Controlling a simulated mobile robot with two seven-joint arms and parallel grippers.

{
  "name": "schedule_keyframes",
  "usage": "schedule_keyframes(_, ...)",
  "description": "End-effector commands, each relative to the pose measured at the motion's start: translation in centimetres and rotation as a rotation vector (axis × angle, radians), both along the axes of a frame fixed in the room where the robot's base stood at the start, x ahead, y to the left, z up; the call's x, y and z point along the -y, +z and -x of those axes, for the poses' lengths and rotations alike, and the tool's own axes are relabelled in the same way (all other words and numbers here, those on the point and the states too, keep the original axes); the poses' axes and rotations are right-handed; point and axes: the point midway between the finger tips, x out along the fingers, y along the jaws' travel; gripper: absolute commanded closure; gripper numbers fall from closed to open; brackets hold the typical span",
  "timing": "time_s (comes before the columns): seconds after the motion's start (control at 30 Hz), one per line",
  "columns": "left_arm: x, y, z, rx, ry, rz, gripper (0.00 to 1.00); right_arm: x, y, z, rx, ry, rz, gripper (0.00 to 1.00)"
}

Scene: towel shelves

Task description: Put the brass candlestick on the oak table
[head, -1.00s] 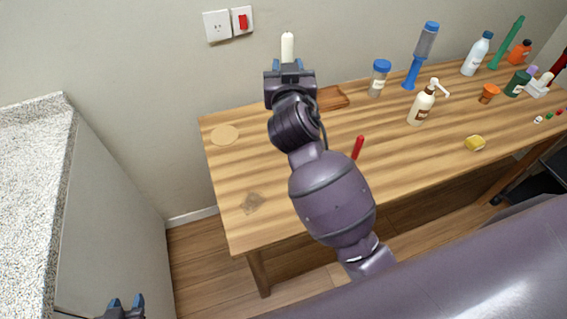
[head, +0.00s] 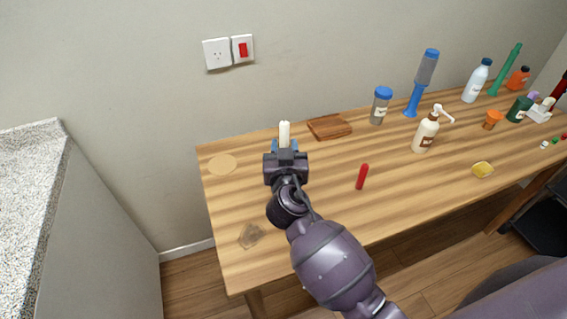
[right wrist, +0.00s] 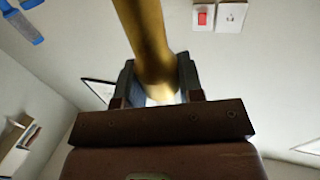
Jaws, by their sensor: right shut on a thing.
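My right gripper (head: 285,150) is over the left part of the oak table (head: 240,200). It is shut on the brass candlestick, whose gold shaft (right wrist: 149,40) stands between the fingers (right wrist: 160,85) in the right wrist view. In the head view only the white candle (head: 284,134) shows, upright, just beyond the gripper. The candlestick's base is hidden behind the gripper, so I cannot tell whether it touches the table. My left gripper is out of view.
A round tan mat (head: 222,165) lies left of the gripper, and a brown wooden block (head: 329,127) lies right of it. A pump bottle (head: 425,132) and several bottles fill the right side. The front left tabletop is mostly clear.

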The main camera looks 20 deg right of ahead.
Motion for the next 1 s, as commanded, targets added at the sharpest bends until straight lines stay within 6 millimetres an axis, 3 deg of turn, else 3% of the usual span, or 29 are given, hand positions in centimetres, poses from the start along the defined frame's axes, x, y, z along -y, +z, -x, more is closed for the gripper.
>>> schedule_keyframes(0.43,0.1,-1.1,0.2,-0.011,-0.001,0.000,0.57,0.0,-4.6,0.0,0.000,0.002,0.001,1.00)
schedule_keyframes(0.73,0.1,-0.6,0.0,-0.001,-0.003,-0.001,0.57,0.0,-4.6,0.0,0.003,0.001,0.000,1.00)
schedule_keyframes(0.93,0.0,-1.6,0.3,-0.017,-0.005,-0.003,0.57,0.0,-5.3,0.0,0.001,0.001,-0.002,1.00)
schedule_keyframes(0.97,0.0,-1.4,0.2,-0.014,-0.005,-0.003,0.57,0.0,-5.1,0.0,0.002,0.001,-0.002,0.61)
schedule_keyframes(1.0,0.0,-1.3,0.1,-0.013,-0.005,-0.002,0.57,0.0,-5.1,0.0,0.002,0.001,-0.002,0.54)
